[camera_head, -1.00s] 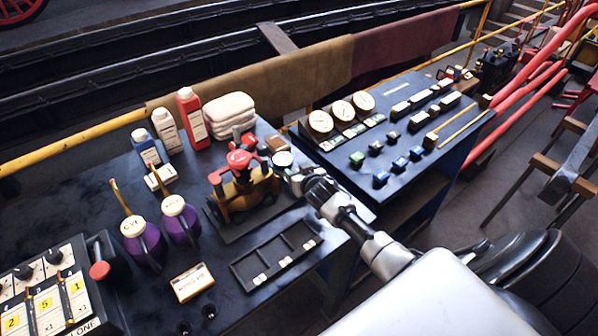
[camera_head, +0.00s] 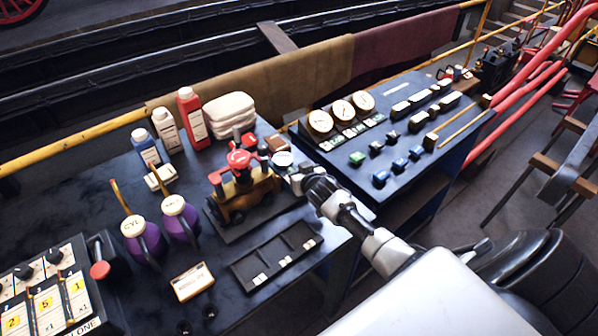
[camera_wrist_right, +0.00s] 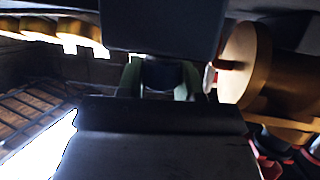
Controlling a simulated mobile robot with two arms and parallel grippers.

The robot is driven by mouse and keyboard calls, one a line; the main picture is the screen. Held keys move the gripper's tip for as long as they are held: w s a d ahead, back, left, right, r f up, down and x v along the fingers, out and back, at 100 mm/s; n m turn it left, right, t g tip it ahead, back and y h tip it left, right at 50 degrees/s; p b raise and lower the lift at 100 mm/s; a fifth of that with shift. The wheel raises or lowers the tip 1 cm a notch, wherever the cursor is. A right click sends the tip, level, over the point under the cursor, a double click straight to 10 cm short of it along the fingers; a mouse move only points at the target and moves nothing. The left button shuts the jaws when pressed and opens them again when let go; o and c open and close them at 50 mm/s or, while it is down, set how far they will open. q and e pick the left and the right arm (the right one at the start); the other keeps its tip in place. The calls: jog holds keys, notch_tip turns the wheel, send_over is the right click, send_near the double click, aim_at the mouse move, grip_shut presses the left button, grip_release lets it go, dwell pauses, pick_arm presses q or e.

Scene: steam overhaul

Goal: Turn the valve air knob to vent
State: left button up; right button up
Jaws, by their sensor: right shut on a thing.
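The brass valve assembly (camera_head: 232,202) with red handwheels on top (camera_head: 239,159) stands on a dark base plate on the bench in the head view. A small white dial (camera_head: 282,159) is at its right. My right gripper (camera_head: 291,181) reaches in from the right and is shut at the valve's right side, on what seems to be the valve air knob. The gripper hides most of the knob. In the right wrist view, a dark rounded piece (camera_wrist_right: 162,73) sits between the fingers, with a brass cylinder (camera_wrist_right: 247,65) to the right. My left gripper is not in view.
A dark compartment tray (camera_head: 277,254) lies in front of the valve. Purple oil cans (camera_head: 181,221), bottles (camera_head: 192,119) and folded white cloths (camera_head: 229,114) stand left and behind. A gauge panel (camera_head: 390,165) with coloured blocks is at the right.

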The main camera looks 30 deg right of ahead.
jog(key=shift+d+n+y, duration=0.1)
jog(key=shift+n+y, duration=0.3)
jog(key=shift+y, duration=0.3)
jog(key=shift+n+y, duration=0.6)
jog(key=shift+n, duration=0.2)
jog(key=shift+d+n+y+b, duration=0.1)
jog(key=shift+n+y+b, duration=0.9)
jog(key=shift+y+b, duration=0.25)
jog(key=shift+w+n+g+y+b, duration=0.1)
jog(key=shift+n+g+y+b, duration=0.3)
jog(key=shift+n+y+b, duration=0.65)
jog(key=shift+n+g+y+b, duration=0.65)
jog(key=shift+n+g+y, duration=0.35)
jog(key=shift+n+y, duration=0.7)
jog(key=shift+r+n+g+y+b, duration=0.1)
jog(key=shift+n+g+y+b, duration=0.5)
jog(key=shift+n+g+y, duration=0.25)
